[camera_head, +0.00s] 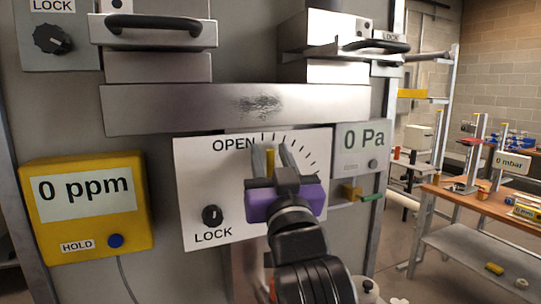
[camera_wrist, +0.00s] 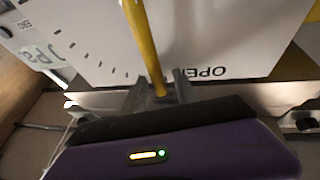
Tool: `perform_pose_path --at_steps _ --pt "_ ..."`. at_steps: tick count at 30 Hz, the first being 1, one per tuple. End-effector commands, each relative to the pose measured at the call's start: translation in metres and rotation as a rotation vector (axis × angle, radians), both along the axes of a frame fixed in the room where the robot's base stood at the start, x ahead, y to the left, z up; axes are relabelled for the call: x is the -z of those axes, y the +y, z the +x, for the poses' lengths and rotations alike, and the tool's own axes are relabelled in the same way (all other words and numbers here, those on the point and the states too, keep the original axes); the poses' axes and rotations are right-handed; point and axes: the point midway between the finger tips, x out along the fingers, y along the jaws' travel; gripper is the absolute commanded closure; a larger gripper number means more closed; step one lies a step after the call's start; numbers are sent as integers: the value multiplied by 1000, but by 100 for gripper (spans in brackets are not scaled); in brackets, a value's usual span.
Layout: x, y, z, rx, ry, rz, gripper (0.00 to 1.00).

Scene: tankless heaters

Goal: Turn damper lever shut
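The yellow damper lever (camera_head: 270,159) is on a white plate (camera_head: 205,172) with "OPEN" printed at the upper left of a fan of tick marks. It stands near upright, just right of "OPEN". My gripper (camera_head: 272,152) reaches up to the plate with one finger on each side of the lever. A gap shows between the lever and the right finger, so the fingers look open around it. In the wrist view the lever (camera_wrist: 143,42) runs down between the two fingertips (camera_wrist: 160,88). My purple gripper body hides the lever's lower part and pivot in the head view.
A black "LOCK" knob (camera_head: 212,215) is at the plate's lower left. A yellow "0 ppm" meter (camera_head: 88,207) hangs left, a grey "0 Pa" gauge (camera_head: 362,147) right. A metal bar (camera_head: 236,108) and handled boxes (camera_head: 155,32) project above. A workbench (camera_head: 480,203) stands far right.

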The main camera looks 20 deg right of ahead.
Motion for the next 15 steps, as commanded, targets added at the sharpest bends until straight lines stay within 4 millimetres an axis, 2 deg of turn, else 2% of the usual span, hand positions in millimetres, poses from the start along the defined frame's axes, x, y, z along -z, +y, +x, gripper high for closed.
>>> perform_pose_path --at_steps 1,6,15 --pt "0 0 0 0 0 0 70" --pt "0 0 0 0 0 0 100" --pt "0 0 0 0 0 0 100"
